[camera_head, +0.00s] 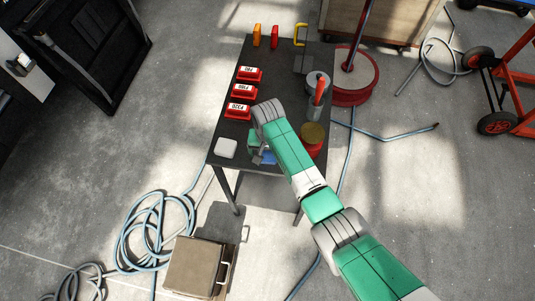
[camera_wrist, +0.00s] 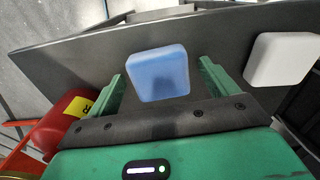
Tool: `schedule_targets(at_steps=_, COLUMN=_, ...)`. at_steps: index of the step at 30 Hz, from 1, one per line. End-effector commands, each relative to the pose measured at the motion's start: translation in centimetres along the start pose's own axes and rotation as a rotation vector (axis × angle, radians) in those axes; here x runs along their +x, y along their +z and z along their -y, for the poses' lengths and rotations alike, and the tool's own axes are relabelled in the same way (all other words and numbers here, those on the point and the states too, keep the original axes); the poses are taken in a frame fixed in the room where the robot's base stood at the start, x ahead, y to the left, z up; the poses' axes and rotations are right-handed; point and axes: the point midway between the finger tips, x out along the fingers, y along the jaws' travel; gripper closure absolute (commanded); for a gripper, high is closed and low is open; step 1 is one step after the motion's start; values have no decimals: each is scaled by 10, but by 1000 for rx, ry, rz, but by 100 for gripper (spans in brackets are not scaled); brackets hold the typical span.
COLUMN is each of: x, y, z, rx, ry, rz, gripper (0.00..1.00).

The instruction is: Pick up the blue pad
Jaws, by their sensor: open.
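The blue pad (camera_wrist: 158,73) lies on the dark table near its edge. It is a rounded square block and shows between the two fingers of my gripper (camera_wrist: 160,80) in the wrist view. My gripper is open, with one green finger off to each side of the pad and gaps between. In the head view my gripper (camera_head: 258,150) is at the front edge of the table, and the blue pad (camera_head: 268,157) is mostly hidden by my arm. Whether the fingertips are level with the pad is unclear.
A white pad (camera_head: 226,148) lies to the left on the table (camera_head: 232,118); it also shows in the wrist view (camera_wrist: 283,60). Red blocks labelled P80 (camera_head: 249,74), P180 (camera_head: 244,91) and P320 (camera_head: 238,111) form a column. A red can (camera_head: 312,140) stands right of my arm.

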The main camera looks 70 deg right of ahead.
Motion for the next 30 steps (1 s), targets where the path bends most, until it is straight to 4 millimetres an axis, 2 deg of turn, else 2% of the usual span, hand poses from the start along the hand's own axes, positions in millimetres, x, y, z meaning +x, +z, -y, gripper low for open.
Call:
schedule_targets(at_steps=3, x=-1, y=0, z=0, rx=0, ry=0, rz=0, gripper=17)
schedule_targets(at_steps=10, x=-1, y=0, z=0, rx=0, ry=0, rz=-1, gripper=62)
schedule_targets(at_steps=20, x=-4, y=0, z=0, rx=-1, ry=-1, rz=-1, gripper=62)
schedule_targets(at_steps=28, x=-39, y=0, z=1, rx=-1, ry=-2, rz=-2, gripper=62)
schedule_targets(at_steps=30, x=-39, y=12, z=-5, rx=-1, ry=-1, rz=3, gripper=62)
